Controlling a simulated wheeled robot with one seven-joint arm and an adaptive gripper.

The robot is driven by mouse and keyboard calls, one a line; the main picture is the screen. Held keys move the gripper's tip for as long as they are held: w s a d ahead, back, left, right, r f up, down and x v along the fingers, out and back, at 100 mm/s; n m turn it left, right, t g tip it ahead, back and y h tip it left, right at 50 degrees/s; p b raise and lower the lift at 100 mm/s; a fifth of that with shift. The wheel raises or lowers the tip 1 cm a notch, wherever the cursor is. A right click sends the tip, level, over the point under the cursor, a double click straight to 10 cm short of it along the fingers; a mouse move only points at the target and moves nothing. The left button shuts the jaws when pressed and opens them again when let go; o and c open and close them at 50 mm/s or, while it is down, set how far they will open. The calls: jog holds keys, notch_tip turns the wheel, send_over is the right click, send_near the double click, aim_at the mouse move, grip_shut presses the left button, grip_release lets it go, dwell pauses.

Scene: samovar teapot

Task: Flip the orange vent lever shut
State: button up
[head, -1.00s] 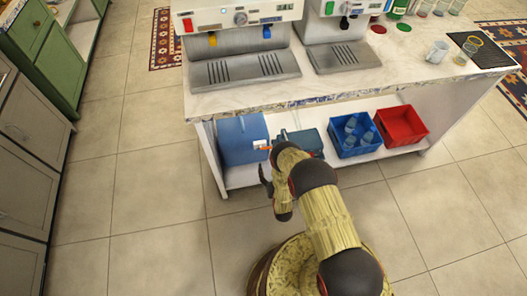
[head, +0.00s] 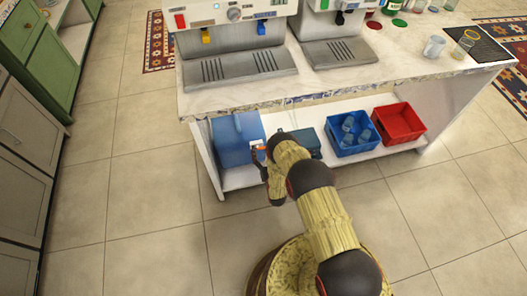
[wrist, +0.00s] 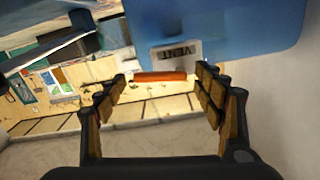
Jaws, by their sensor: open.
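The orange vent lever (wrist: 162,77) shows in the wrist view as a short bar just under a white label reading VENT (wrist: 176,55). The label is on the blue tank (wrist: 225,25), which fills the top of that view. My gripper (wrist: 162,86) is open, with one finger on each side of the lever and nothing visibly held. I cannot tell whether a finger touches the lever. In the head view the blue tank (head: 232,139) stands on the lower shelf at the left, and my gripper (head: 262,160) is at its right front side, partly hiding the lever.
A blue crate (head: 352,151) with cups and a red crate (head: 400,140) stand to the right on the lower shelf (head: 242,180). A dark teal box (head: 306,140) sits behind my arm. The counter (head: 330,85) overhangs the shelf. The floor in front is clear.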

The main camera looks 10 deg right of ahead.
jog(key=c, duration=0.3)
jog(key=c, duration=0.8)
jog(key=shift+c, duration=0.3)
jog(key=shift+r+n, duration=0.2)
jog(key=shift+n, duration=0.8)
jog(key=o, duration=1)
jog(key=shift+o, duration=0.8)
jog(key=shift+s, duration=0.1)
